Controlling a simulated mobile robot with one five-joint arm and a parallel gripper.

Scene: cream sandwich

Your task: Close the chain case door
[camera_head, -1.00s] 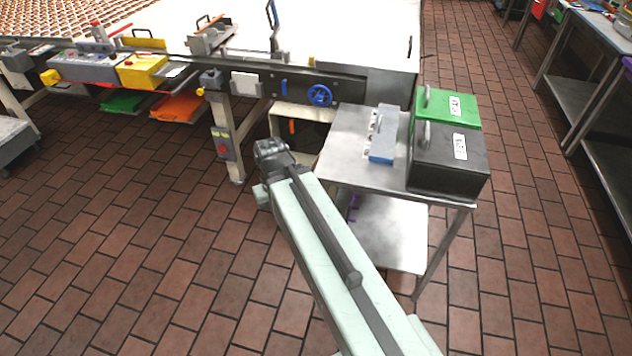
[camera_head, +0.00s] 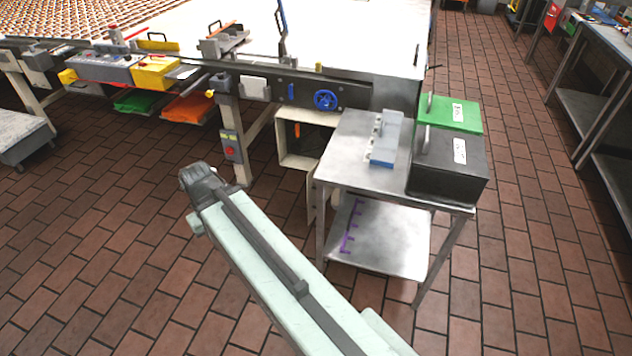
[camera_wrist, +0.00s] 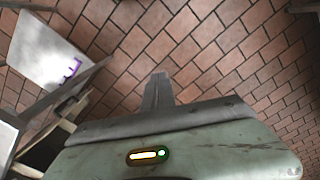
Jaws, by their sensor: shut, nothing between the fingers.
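The chain case seems to be the cream, open-fronted box (camera_head: 298,160) under the machine's end, left of the steel cart. Its dark inside shows, with an orange part in it. A pale panel (camera_head: 313,200) below its right side may be its door, standing open; the cart partly hides it. My gripper (camera_head: 196,180) is over the floor, left of the case and apart from it. In the wrist view my gripper (camera_wrist: 159,88) is shut and empty, over bare tiles. A cream frame with a dark opening (camera_wrist: 45,145) shows at lower left there.
The steel cart (camera_head: 345,150) right of the case carries a blue-and-grey block, a green box (camera_head: 450,112) and a black box (camera_head: 448,165). A machine leg with a switch box (camera_head: 231,148) stands left of the case. The brick floor in front is clear.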

